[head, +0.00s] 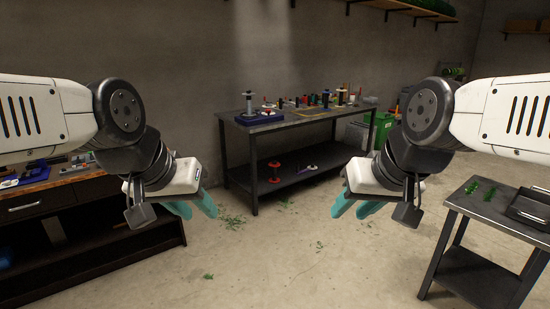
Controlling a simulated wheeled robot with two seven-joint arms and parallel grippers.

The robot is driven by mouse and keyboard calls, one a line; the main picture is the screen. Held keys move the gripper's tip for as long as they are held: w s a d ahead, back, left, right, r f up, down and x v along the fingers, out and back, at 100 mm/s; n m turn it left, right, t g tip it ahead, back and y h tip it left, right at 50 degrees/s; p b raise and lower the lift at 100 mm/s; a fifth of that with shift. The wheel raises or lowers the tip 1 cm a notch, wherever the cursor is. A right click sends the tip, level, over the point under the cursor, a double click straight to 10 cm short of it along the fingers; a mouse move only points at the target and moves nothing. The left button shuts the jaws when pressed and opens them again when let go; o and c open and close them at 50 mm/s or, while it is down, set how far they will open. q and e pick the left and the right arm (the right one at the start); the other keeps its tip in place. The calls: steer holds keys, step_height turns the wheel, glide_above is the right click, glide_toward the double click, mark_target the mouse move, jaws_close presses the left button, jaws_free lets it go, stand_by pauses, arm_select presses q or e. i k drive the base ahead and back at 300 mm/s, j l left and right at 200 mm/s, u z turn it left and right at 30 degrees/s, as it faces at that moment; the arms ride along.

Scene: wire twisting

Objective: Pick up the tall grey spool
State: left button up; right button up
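A tall grey spool (249,103) stands upright at the left end of the dark metal table (262,127) across the room, on or just behind a blue block (259,118). My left gripper (197,212) hangs in the air in front of the table, well short of the spool, with teal fingers pointing down. My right gripper (352,211) hangs in the air to the right, also far from the spool. Both grippers have their teal fingers apart, with nothing seen between them.
Several small spools and tools crowd the tabletop to the right of the grey spool. A wooden-topped bench (60,178) stands at left, a dark side table (505,225) at right. Bare floor (270,265) with green scraps lies between.

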mark_target(249, 101)
steer(key=i+u, duration=0.1)
steer(key=i, duration=0.7)
steer(key=i+u, duration=0.1)
steer(key=i, duration=0.75)
steer(key=i+l+u, duration=0.1)
steer(key=i, duration=0.7)
steer(key=i+u, duration=0.1)
steer(key=i, duration=1.15)
steer(key=i+l+u, duration=0.15)
steer(key=i, duration=1.1)
